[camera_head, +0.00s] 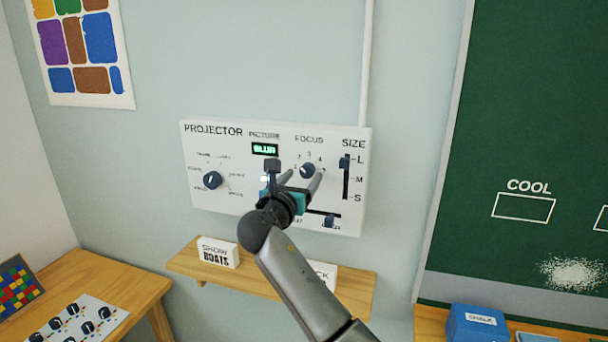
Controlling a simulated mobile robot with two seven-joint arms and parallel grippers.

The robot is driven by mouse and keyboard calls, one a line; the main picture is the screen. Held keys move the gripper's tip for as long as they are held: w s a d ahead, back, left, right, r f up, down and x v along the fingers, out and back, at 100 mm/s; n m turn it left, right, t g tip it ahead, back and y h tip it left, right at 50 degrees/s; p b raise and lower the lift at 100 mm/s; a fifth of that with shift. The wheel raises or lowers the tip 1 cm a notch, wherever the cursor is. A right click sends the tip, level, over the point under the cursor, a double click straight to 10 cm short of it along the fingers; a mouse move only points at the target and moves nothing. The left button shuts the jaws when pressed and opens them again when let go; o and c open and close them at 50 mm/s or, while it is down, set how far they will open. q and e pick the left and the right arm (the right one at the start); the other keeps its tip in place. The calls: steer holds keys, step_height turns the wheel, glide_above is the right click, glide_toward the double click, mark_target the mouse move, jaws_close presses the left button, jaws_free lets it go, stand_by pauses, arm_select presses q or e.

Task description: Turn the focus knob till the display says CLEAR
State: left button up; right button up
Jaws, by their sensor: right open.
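The white projector panel (230,140) is on the wall, with a small display (265,149) that reads BLUR in green. The round dark focus knob (307,170) sits under the FOCUS label, with a ring of marks around it. My right gripper (300,180) is in front of the panel with its fingers apart, near the knob. The fingertips appear at either side of the knob; I cannot tell whether they touch it. The gripper and arm hide part of the panel below the knob. My left gripper is not in view.
Another knob (212,180) is at the panel's left, and a SIZE slider (345,164) is at its right. A slider (329,221) is low on the panel. A wooden shelf (187,262) below bears a sign (218,253). A green board (530,110) is at right.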

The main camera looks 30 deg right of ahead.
steer(key=shift+x, duration=0.9)
steer(key=shift+c, duration=0.3)
jaws_close()
